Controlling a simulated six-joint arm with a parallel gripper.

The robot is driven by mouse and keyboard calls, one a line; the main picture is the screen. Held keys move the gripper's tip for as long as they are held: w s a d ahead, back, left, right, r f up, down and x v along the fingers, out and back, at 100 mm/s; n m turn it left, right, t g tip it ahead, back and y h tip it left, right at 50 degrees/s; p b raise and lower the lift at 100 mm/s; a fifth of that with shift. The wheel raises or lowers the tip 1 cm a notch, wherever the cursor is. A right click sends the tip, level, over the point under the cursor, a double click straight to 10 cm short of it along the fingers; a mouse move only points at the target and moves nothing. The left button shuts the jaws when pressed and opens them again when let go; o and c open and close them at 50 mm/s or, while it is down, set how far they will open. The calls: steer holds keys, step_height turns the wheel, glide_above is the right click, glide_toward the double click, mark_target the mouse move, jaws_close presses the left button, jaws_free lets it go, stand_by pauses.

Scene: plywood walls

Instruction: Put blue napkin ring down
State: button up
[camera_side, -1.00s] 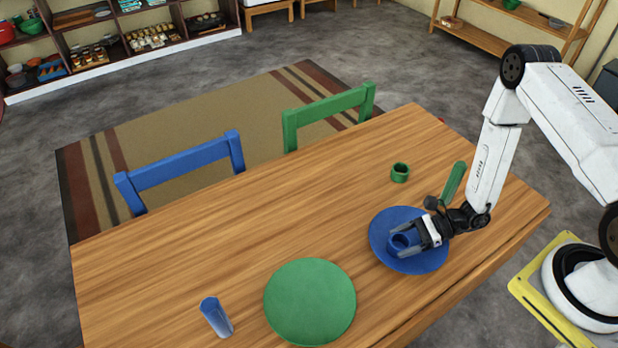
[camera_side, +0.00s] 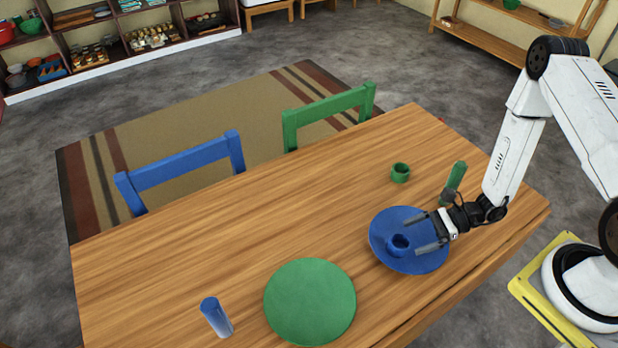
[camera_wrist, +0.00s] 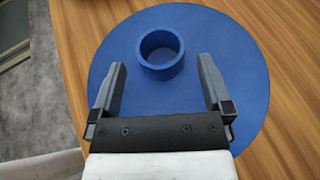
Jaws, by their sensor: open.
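The blue napkin ring (camera_side: 398,245) rests on the blue round placemat (camera_side: 388,226), close to its middle. It also shows in the wrist view (camera_wrist: 162,54), with its round opening facing up. My gripper (camera_side: 424,231) is open and empty over the right part of the placemat. In the wrist view the two fingers (camera_wrist: 161,75) are spread wide, and the ring lies just ahead of and between their tips, touching neither.
A green napkin ring (camera_side: 400,173) stands behind the placemat. A green upright cylinder (camera_side: 456,178) stands behind my gripper. A green round placemat (camera_side: 310,300) and a blue cylinder (camera_side: 216,317) are at the front left. The left of the wooden table (camera_side: 180,260) is clear.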

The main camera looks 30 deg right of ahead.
steer(key=shift+v, duration=4.1)
steer(key=shift+a+r, duration=0.1)
steer(key=shift+r, duration=0.05)
steer(key=shift+a+r+n+g, duration=0.2)
steer(key=shift+r+n+g, duration=0.25)
steer(key=shift+n+g, duration=0.35)
steer(key=w+a+r+n+h, duration=0.1)
steer(key=a+r+n+h, duration=0.2)
steer(key=r+n+h, duration=0.3)
steer(key=w+a+r+n+g+h, duration=0.1)
steer(key=a+r+n+h, duration=0.2)
steer(key=r+n, duration=0.9)
steer(key=n+h, duration=0.3)
steer(key=shift+w+a+r+h, duration=0.2)
steer(key=shift+w+r+h, duration=0.1)
steer(key=shift+w+r, duration=0.1)
